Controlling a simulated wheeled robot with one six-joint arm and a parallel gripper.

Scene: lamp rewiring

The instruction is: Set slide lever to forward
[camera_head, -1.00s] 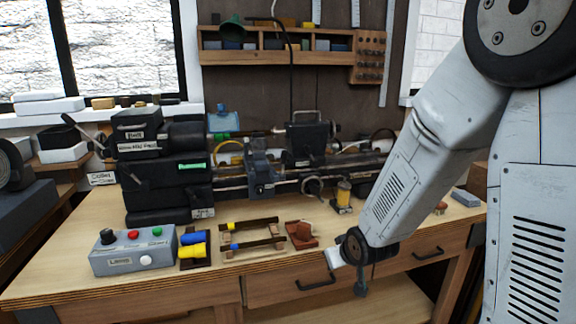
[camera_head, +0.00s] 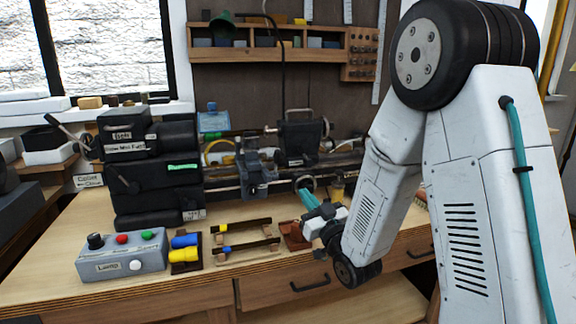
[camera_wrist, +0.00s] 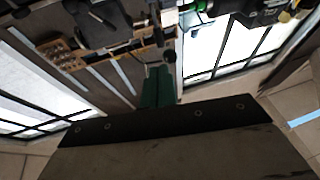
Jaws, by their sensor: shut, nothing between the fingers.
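The small black lathe (camera_head: 150,185) stands at the back of the workbench. A black-knobbed lever (camera_head: 62,128) sticks out at the left of its headstock, tilted up to the left. I cannot tell which of the lathe's levers is the slide lever. The carriage (camera_head: 252,170) sits mid-bed, with a handwheel (camera_head: 305,184) to its right. My gripper (camera_head: 300,192) has teal fingers, shut and empty. It points up-left, in front of the handwheel; whether it touches anything is unclear.
A grey control box (camera_head: 122,256) with coloured buttons stands at the bench's front left. Blue and yellow cylinders (camera_head: 185,250), dark rails on blocks (camera_head: 245,235) and a red-brown block (camera_head: 292,236) lie to its right. A shelf (camera_head: 270,50) hangs behind the lathe.

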